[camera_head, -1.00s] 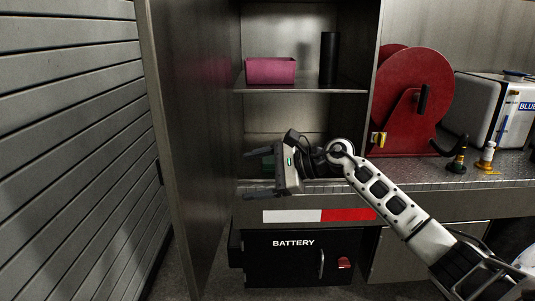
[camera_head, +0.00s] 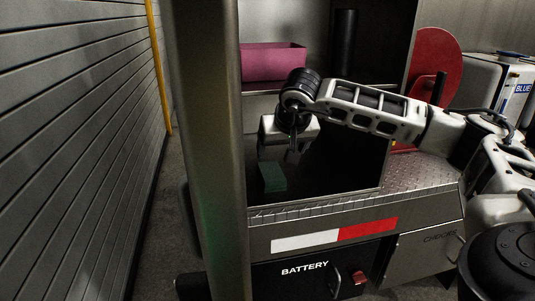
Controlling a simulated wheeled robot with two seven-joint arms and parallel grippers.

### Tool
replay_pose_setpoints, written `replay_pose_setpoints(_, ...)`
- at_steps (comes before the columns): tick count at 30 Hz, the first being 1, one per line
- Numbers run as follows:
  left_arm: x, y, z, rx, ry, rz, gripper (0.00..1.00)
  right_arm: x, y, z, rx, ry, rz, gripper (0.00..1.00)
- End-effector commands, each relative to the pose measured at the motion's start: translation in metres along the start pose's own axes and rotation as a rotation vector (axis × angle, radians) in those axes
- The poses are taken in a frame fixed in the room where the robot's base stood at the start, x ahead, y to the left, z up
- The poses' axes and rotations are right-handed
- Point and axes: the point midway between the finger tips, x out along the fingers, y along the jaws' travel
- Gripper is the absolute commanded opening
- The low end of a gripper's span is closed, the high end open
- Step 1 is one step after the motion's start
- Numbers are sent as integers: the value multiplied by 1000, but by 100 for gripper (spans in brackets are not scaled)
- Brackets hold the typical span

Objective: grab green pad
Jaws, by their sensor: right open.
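The green pad (camera_head: 273,178) lies on the floor of the cabinet's lower compartment, near its left side. My right gripper (camera_head: 284,158) reaches into that compartment from the right. It points away and down, just above and behind the pad in the picture, open and with nothing seen between its fingers. I cannot tell whether it touches the pad. My left gripper is not in view.
A shelf above holds a pink bin (camera_head: 270,64) and a black cylinder (camera_head: 346,40). A red reel (camera_head: 436,65) is at the right, above the metal counter (camera_head: 415,176). A battery box (camera_head: 305,283) sits below.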

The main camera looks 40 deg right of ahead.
Motion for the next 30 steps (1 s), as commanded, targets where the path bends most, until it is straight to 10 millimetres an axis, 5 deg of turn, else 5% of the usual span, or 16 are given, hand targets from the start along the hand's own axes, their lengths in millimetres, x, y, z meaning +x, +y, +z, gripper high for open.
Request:
replay_pose_setpoints(7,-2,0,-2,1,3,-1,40,47,-1,0,2,-2,-1,80)
replay_pose_setpoints(24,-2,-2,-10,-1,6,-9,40,107,-8,3,2,-2,-1,80)
replay_pose_setpoints(30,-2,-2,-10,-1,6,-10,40,111,-8,2,1,1,-2,80)
